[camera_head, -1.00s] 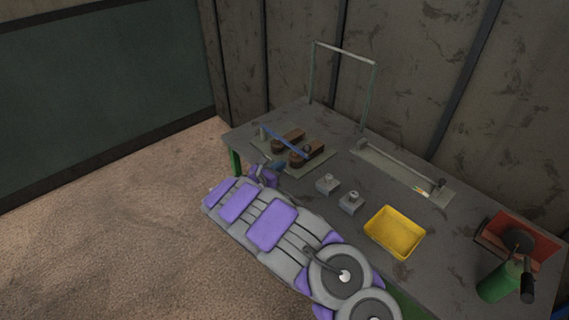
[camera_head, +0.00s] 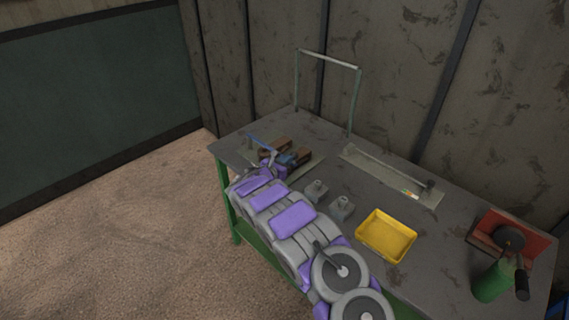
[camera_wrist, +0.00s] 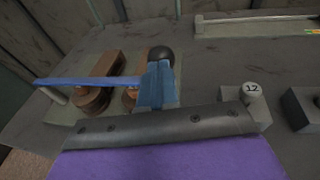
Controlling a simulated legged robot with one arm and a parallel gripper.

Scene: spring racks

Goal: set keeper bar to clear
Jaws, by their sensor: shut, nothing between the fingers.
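A blue bar (camera_head: 258,140), which looks like the keeper bar, lies across a rack with wooden blocks (camera_head: 275,147) at the table's far left. In the wrist view the blue bar (camera_wrist: 85,81) runs in front of the wooden blocks (camera_wrist: 104,72) from a post at left. A black ball knob (camera_wrist: 161,55) shows just beyond my fingertips. My gripper (camera_wrist: 158,77) is shut with blue fingers, close to the knob and the bar's right end. Whether it touches them I cannot tell. My gripper (camera_head: 290,158) hides the bar's right end in the head view.
Two small grey blocks with pegs (camera_head: 316,189) (camera_head: 342,207) stand right of my gripper; one peg (camera_wrist: 252,90) reads 12. A yellow tray (camera_head: 387,235), a plate with a grey rod (camera_head: 390,170), a tall frame (camera_head: 328,58) and a red bin (camera_head: 512,240) share the table.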

